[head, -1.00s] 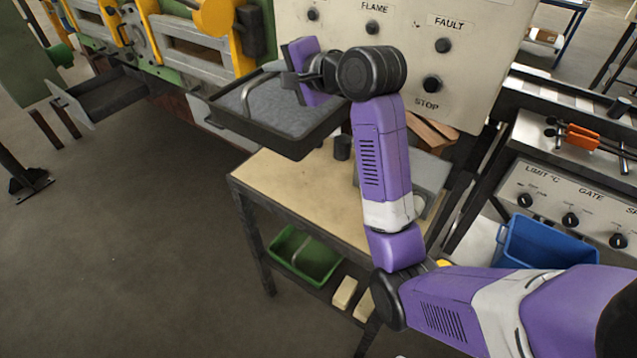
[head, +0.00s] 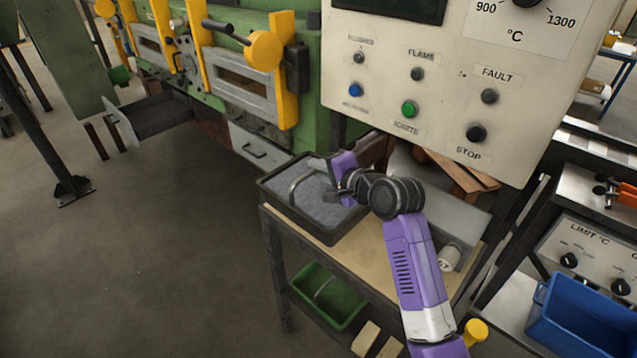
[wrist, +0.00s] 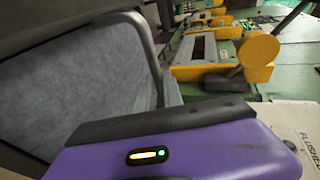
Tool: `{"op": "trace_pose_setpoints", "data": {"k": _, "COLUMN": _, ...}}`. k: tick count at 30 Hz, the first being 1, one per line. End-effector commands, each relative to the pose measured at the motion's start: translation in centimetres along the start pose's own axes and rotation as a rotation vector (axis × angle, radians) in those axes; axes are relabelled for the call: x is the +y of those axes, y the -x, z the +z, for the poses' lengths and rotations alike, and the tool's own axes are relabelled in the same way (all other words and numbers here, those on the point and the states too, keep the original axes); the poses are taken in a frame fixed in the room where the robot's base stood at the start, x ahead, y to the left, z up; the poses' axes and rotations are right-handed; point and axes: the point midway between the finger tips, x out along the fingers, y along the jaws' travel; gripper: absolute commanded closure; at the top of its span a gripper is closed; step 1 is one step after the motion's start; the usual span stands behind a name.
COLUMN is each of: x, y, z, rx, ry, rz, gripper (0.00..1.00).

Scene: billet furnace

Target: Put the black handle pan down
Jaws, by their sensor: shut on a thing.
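My gripper is shut at the pan's right side; the grasped part is hidden behind the fingers. The pan is over the far left part of the tan-topped table (head: 378,262) and sticks out past its left edge. I cannot tell whether its underside touches the top. In the wrist view the grey inside of the pan (wrist: 85,85) fills the left.
A control panel (head: 440,90) stands behind the table. The green furnace front with yellow fittings (head: 262,75) is at the back left. A green bin (head: 328,300) sits on the lower shelf. A small pale cylinder (head: 450,258) is right of my arm. A blue bin (head: 585,320) is farther right.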

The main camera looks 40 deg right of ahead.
Motion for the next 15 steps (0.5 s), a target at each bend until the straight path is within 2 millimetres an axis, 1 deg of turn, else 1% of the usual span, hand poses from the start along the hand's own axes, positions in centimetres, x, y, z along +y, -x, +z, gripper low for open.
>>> {"op": "trace_pose_setpoints", "data": {"k": 2, "x": 0.1, "y": -0.1, "z": 0.0, "rx": 0.001, "ry": 0.001, "rz": -0.005, "gripper": 1.00}}
{"op": "trace_pose_setpoints", "data": {"k": 9, "x": 3.0, "y": -1.1, "z": 0.2, "rx": 0.000, "ry": 0.000, "rz": -0.003, "gripper": 1.00}}
{"op": "trace_pose_setpoints", "data": {"k": 12, "x": 3.7, "y": -1.3, "z": 0.2, "rx": 0.001, "ry": 0.001, "rz": -0.005, "gripper": 1.00}}
{"op": "trace_pose_setpoints", "data": {"k": 15, "x": 3.9, "y": -1.4, "z": 0.2, "rx": 0.001, "ry": 0.002, "rz": -0.006, "gripper": 1.00}}
